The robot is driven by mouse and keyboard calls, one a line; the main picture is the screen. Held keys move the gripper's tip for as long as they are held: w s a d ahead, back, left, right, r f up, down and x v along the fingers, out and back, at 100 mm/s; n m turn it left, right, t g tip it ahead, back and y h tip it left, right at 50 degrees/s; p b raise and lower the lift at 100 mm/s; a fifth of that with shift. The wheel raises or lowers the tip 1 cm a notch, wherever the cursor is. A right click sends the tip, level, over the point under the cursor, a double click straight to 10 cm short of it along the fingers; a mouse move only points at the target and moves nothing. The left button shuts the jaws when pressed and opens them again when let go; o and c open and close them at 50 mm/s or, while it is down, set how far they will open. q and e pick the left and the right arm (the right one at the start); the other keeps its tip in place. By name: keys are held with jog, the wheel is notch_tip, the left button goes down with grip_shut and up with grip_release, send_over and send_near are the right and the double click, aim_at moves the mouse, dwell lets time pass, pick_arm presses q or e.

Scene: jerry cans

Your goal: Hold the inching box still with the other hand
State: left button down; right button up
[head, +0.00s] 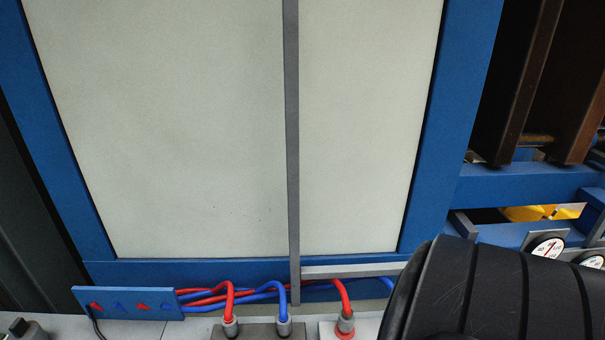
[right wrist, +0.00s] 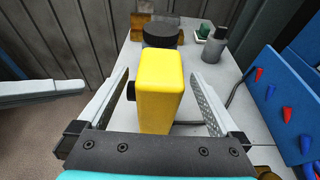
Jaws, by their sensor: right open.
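The yellow box (right wrist: 161,86) stands upright on a pale grey bench top in the right wrist view. A small black knob or cap shows on its left side. My right gripper (right wrist: 166,100) is open, with one finger on each side of the box. A gap shows between the box and each finger, and the box's base is hidden by the gripper body. A pale pointed bar (right wrist: 42,89) enters from the left edge; it looks like a finger of my left gripper, but its jaw opening does not show. Neither gripper nor the box shows in the head view.
Behind the box are a dark round object (right wrist: 161,36) and a grey bottle (right wrist: 214,46). A blue board (right wrist: 285,95) with red and blue pegs stands at right. In the head view, red and blue hoses (head: 255,290) run below a blue-framed panel (head: 170,120). Gauges (head: 549,247) sit at right.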

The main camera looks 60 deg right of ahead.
jog(key=v, duration=1)
